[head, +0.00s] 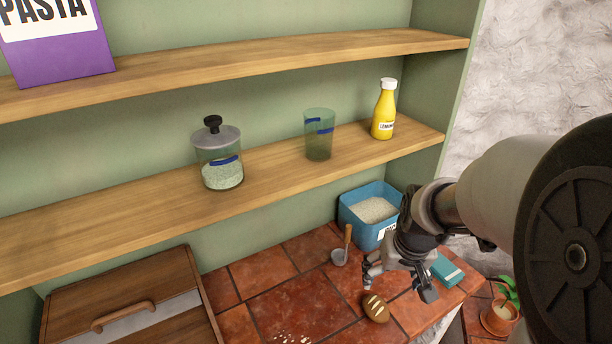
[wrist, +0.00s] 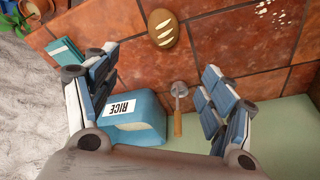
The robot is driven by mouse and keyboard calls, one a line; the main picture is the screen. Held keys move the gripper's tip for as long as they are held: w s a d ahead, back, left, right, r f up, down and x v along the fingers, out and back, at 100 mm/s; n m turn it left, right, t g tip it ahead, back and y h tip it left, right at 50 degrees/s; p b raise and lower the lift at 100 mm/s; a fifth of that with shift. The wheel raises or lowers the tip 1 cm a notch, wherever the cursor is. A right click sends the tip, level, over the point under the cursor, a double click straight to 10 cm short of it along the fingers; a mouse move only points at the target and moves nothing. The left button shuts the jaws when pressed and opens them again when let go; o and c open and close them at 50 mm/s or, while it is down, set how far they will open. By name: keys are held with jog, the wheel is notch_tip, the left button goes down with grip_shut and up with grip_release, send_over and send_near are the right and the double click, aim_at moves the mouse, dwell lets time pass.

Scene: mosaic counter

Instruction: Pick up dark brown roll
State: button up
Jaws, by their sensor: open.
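The dark brown roll (head: 375,307) lies on the red tile counter, with pale slashes across its top. In the wrist view the roll (wrist: 163,28) is at the top centre, beyond the fingertips and clear of them. My gripper (head: 398,279) is above the counter, just behind and a little to the right of the roll in the head view. In the wrist view my gripper (wrist: 158,82) has its two fingers wide apart with nothing held between them.
A teal box (head: 447,270) lies to the right, near a potted plant (head: 500,317). A wooden bread box (head: 130,310) is at left. A shelf (head: 270,175) overhangs the counter's back.

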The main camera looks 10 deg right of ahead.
aim_at(377, 305)
jog(key=b+x, duration=0.1)
jog(key=x, duration=0.3)
jog(key=b+x, duration=0.2)
jog(key=x, duration=0.2)
jog(key=b+x, duration=0.1)
jog(key=x, duration=0.3)
jog(key=shift+s+a+f, duration=0.1)
jog(key=shift+s+f, duration=0.1)
jog(key=shift+f, duration=0.05)
jog(key=f+b, duration=0.1)
jog(key=f, duration=0.1)
jog(key=f+b, duration=0.1)
jog(key=f, duration=0.1)
jog(key=shift+w+a+f+b, duration=0.1)
jog(key=shift+a+f+b, duration=0.1)
jog(key=shift+f+b, duration=0.15)
jog(key=shift+w+d+f, duration=0.1)
jog(key=shift+w+f, duration=0.1)
jog(key=shift+f, duration=0.1)
jog(key=shift+r, duration=0.1)
jog(key=shift+c, duration=0.3)
jog(key=c, duration=1.1)
